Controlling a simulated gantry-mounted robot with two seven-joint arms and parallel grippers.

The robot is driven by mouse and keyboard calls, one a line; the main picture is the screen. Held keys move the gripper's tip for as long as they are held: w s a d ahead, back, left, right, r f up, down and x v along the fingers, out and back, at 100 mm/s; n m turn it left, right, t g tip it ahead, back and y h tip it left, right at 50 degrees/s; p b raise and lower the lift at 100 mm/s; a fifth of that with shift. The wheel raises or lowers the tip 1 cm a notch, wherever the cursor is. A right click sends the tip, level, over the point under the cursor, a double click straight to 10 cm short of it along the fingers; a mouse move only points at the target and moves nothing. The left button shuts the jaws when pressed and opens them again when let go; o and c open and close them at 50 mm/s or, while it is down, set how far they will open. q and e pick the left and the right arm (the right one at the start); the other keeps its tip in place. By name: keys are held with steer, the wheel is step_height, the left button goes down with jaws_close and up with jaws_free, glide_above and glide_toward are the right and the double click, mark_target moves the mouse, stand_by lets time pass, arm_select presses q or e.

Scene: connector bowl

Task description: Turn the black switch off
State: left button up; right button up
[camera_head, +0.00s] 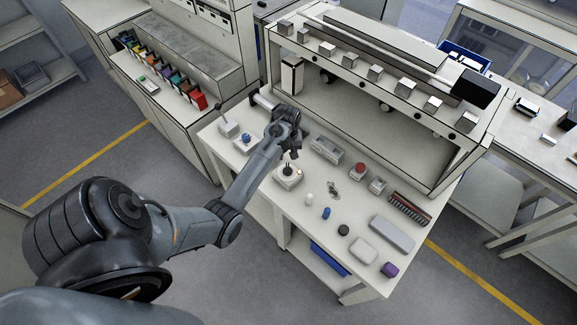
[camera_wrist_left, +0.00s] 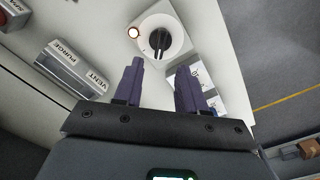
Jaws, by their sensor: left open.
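The black switch (camera_head: 288,171) is a black lever on a white base on the workbench, in the middle of the head view. In the left wrist view the black switch (camera_wrist_left: 160,40) sits on a round white plate, with a small glowing lamp beside it. My left gripper (camera_head: 291,153) is just behind and above the switch in the head view. In the left wrist view its two dark fingers (camera_wrist_left: 159,68) are spread with nothing between them, pointing toward the switch and apart from it. My right gripper is not in view.
A blue knob (camera_head: 245,140) and a lever switch (camera_head: 227,124) stand left of my gripper. A grey box (camera_head: 327,149) labelled PURGE and VENT and a red button (camera_head: 359,169) are to the right. A shelf frame (camera_head: 370,120) rises behind. Several small parts lie toward the bench's right end.

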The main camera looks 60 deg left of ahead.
mark_target(288, 167)
arm_select(q)
step_height(288, 167, down, 8)
steer(key=shift+f, duration=0.2)
steer(key=shift+c, duration=0.4)
jaws_close()
